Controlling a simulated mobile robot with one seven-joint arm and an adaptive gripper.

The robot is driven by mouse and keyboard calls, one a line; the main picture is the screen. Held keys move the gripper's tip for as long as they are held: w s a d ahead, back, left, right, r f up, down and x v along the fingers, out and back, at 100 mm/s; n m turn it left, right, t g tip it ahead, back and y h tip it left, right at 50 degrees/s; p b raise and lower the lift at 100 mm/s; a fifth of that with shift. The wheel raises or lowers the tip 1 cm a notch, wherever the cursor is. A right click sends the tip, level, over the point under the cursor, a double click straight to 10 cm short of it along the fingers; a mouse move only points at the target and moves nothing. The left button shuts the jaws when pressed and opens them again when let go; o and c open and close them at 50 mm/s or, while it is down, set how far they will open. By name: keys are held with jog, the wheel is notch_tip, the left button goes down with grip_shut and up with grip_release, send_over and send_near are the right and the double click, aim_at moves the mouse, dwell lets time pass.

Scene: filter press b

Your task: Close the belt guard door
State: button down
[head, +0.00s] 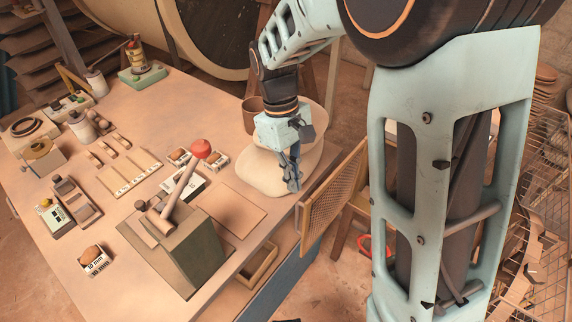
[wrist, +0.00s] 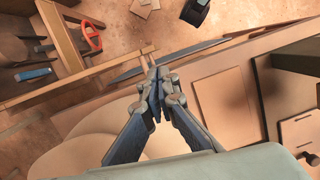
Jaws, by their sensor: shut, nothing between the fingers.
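The belt guard door appears to be the mesh panel in a wooden frame (head: 334,198) at the right edge of the bench in the head view. It stands out at an angle from the bench edge, so it looks open. My gripper (head: 293,187) points down over the bench's right edge, just left of the panel's upper part. Its fingers are together and empty. The wrist view shows the closed fingertips (wrist: 152,72) above the bench edge and floor. I cannot tell whether they touch the panel. The latch and hinges are not clear.
Pale sacks (head: 270,170) lie beside my gripper on the bench (head: 115,240). A green block with a red-knobbed lever (head: 188,250) stands at the bench's near side. A red ring-like item (head: 365,246) lies beyond the panel. A wire rack (head: 545,220) stands far right.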

jog(key=b, duration=0.1)
send_near(298, 210)
jog(key=shift+n+h, duration=0.3)
jog(key=shift+n, duration=0.1)
jog(key=s+f, duration=0.1)
jog(key=f, duration=0.1)
jog(key=s+f, duration=0.1)
jog(key=s+d+f, duration=0.1)
jog(key=s+f, duration=0.1)
jog(key=shift+s+f, duration=0.1)
jog(key=shift+f, duration=0.25)
jog(key=shift+d, duration=0.1)
